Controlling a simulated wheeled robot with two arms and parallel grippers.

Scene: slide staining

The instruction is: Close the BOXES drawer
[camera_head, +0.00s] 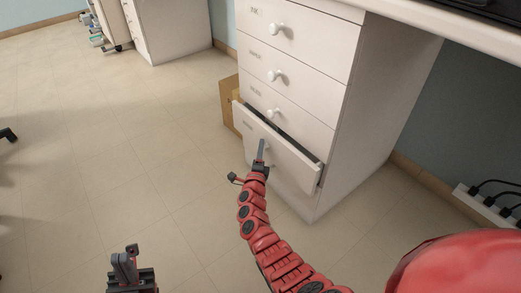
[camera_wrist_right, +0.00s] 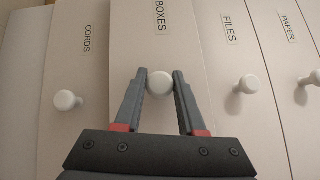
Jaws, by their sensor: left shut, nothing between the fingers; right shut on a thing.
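The BOXES drawer (camera_head: 292,160) is the pulled-out white drawer low in the cabinet, with a dark gap along its top edge. Its label and round white knob (camera_wrist_right: 159,83) show in the right wrist view. My right gripper (camera_head: 261,150) reaches the drawer front, and its fingers (camera_wrist_right: 160,85) are shut on the knob, one on each side. My left gripper (camera_head: 125,262) is shut and empty over the floor at the lower left, away from the cabinet.
The FILES drawer (camera_wrist_right: 231,80) and PAPER drawer (camera_wrist_right: 282,60) above are closed. The CORDS drawer (camera_wrist_right: 85,70) is below. A cardboard box (camera_head: 229,103) stands beside the cabinet. A power strip (camera_head: 485,208) lies at right.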

